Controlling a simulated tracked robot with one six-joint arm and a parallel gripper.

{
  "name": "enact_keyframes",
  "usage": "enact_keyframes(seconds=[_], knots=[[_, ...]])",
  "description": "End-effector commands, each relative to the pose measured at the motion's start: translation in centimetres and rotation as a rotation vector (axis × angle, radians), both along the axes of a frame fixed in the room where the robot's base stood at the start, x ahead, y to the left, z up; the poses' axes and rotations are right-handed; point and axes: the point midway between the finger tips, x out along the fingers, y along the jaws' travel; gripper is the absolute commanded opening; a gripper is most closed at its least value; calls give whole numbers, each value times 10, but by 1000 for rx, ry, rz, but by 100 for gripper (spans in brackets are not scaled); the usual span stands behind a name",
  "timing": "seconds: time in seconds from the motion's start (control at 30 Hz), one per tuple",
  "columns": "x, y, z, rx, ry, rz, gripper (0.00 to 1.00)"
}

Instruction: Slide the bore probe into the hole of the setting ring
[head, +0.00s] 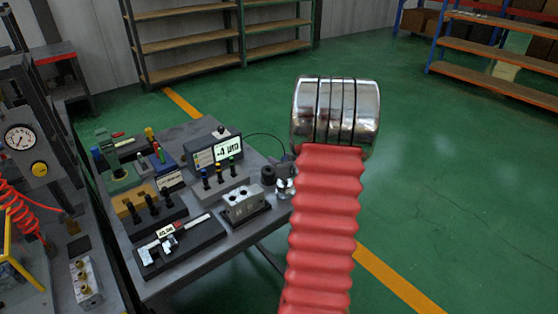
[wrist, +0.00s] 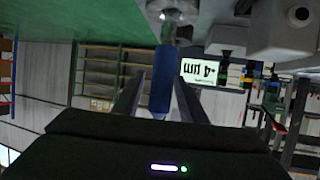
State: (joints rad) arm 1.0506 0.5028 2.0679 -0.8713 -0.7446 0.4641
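In the wrist view, my gripper (wrist: 160,78) has its two dark fingers on either side of the blue handle of the bore probe (wrist: 161,92) and appears shut on it. The handle points away from the gripper, up the picture. A shiny metal piece (wrist: 172,10) lies in line beyond the handle, at the top edge. I cannot tell whether it is the setting ring, or whether the probe tip is inside a hole. In the head view, shiny metal parts (head: 285,188) show at the bench's right end, partly behind my red arm, which hides the gripper.
A gauge display (head: 226,149) stands on the grey bench and also shows upside down in the wrist view (wrist: 210,71). A metal block with holes (head: 242,203), a caliper (head: 178,240) and a black cylinder (head: 268,175) stand nearby. The green floor right of the bench is clear.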

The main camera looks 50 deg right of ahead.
Motion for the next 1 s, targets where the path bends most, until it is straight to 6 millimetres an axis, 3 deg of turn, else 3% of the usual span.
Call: enact_keyframes(seconds=[0.43,1.0], knots=[[-7,3,6,-1,-1,-1,38],[-73,35,37,-2,-1,-2,38]])
